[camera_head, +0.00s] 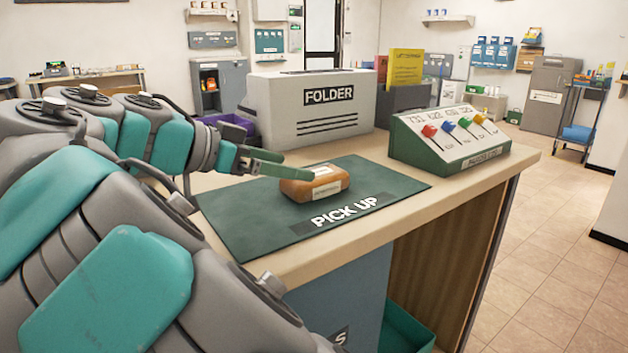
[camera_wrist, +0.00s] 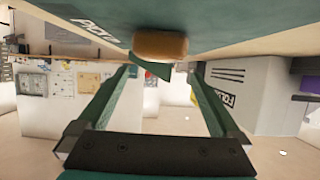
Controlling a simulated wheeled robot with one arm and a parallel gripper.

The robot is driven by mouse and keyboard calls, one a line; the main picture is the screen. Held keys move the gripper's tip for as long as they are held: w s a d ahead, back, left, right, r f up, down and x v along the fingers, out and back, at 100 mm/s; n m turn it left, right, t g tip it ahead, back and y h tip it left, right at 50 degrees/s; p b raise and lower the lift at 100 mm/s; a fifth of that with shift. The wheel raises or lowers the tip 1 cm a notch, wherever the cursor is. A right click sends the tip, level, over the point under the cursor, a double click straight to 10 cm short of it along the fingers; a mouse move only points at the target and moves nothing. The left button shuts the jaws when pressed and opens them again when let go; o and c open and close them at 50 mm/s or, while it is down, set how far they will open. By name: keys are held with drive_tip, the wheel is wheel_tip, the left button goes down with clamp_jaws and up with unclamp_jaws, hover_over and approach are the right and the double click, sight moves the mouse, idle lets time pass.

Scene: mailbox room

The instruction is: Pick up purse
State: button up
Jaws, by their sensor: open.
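The purse (camera_head: 314,184) looks like a small rounded tan-brown pouch with a pale label. It lies on the dark green "PICK UP" mat (camera_head: 240,224) on the counter. In the wrist view, which looks upside down, the purse (camera_wrist: 160,45) is at the top middle, just beyond the fingertips and between their lines. My gripper (camera_head: 296,166) reaches in from the left in the head view, its green fingers close to the purse's upper left side. In the wrist view my gripper (camera_wrist: 162,70) is open, with nothing held between the fingers. Whether a finger touches the purse I cannot tell.
A grey "FOLDER" box (camera_head: 290,118) stands behind the mat. A green sloped panel (camera_head: 425,150) with coloured pegs stands to the right. A yellow sign (camera_head: 405,67) is at the back. The wooden counter (camera_head: 470,193) ends at the right, with open tiled floor beyond.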

sight(315, 182)
drive_tip(key=shift+p+x, duration=0.45)
drive_tip(key=shift+x, duration=2.25)
drive_tip(key=shift+s+f, duration=0.15)
drive_tip(key=shift+s, duration=0.05)
drive_tip(key=shift+c, duration=0.4)
drive_tip(key=c, duration=1.1)
drive_tip(key=shift+c, duration=0.2)
